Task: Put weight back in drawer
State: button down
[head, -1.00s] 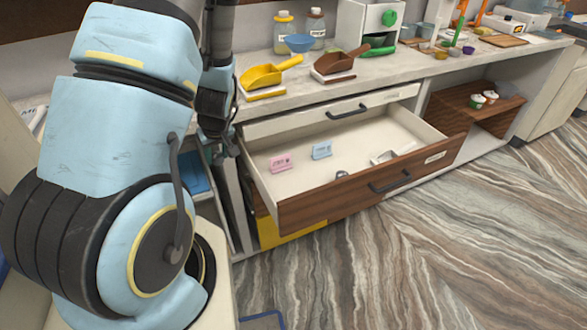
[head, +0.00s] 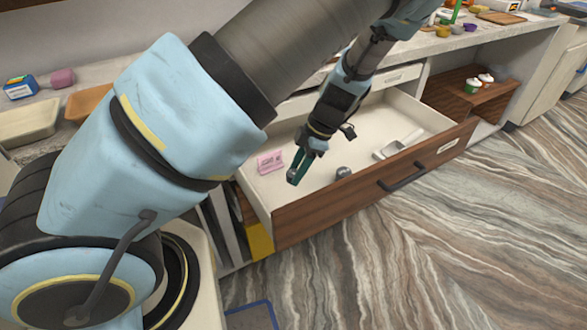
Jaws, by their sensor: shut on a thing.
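The wooden-fronted drawer (head: 322,212) is pulled open, with a pale interior. My gripper (head: 296,170) points down over the left part of the drawer. It is shut on a small grey metal weight (head: 292,174), mostly hidden between the fingers. I cannot tell whether this weight touches the drawer floor. Another dark grey weight (head: 343,172) sits in the drawer near the front panel, to the right of my gripper.
A metal scoop-like item (head: 398,144) lies at the drawer's right. The drawer floor between is mostly clear. A wooden shelf (head: 455,102) with small cups is at the right.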

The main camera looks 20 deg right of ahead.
jog(key=shift+f+b, duration=3.35)
jog(key=shift+b, duration=0.1)
jog(key=shift+f, duration=0.6)
jog(key=shift+c, duration=1.8)
grip_release()
jog(key=shift+r, duration=0.1)
jog(key=v, duration=1)
jog(key=shift+r, duration=0.35)
notch_tip(320, 180, up, 4)
jog(key=m+g+h+p, duration=0.2)
jog(key=m+p, duration=0.1)
send_over(292, 200)
jog(key=w+a, duration=0.2)
jog(key=a, duration=0.1)
jog(key=a+r+m+t+h+p, duration=0.1)
jog(key=a+r+m+p, duration=0.2)
jog(key=a+r+m, duration=0.4)
jog(key=a+r+m+t+h+p, duration=0.1)
jog(key=a+r+m+p, duration=0.2)
jog(key=a+r+m, duration=0.4)
jog(key=a, duration=0.7)
jog(key=shift+s+a+t+h+p, duration=0.35)
jog(key=shift+s+t+h+p, duration=0.05)
